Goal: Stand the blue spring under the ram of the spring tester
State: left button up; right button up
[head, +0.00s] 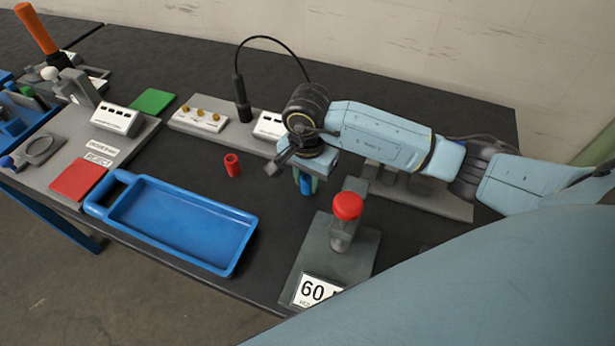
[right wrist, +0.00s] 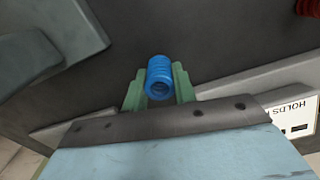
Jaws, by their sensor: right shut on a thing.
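The blue spring (head: 307,186) is held upright between the green fingers of my right gripper (head: 305,180), over the dark bench. In the right wrist view the spring (right wrist: 159,72) sits between the two fingers (right wrist: 158,88), its coiled open end facing the camera. A grey stand with a red knob (head: 347,206) and a label reading 60 appears to be the spring tester. It is in front and to the right of the spring, apart from it. The space under its ram cannot be made out. My left gripper is not in view.
A red spring (head: 232,165) stands on the bench to the left. An empty blue tray (head: 185,223) lies at the front. A low grey fixture (head: 425,192) is behind the stand. White boxes (head: 200,119), a black cable and red and green pads (head: 152,102) are further left.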

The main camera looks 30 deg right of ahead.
aim_at(308, 176)
jog(key=shift+f, duration=0.2)
jog(key=o, duration=1.1)
jog(key=shift+r, duration=0.1)
jog(key=shift+c, duration=0.2)
notch_tip(308, 176, up, 12)
jog(key=shift+r, duration=0.15)
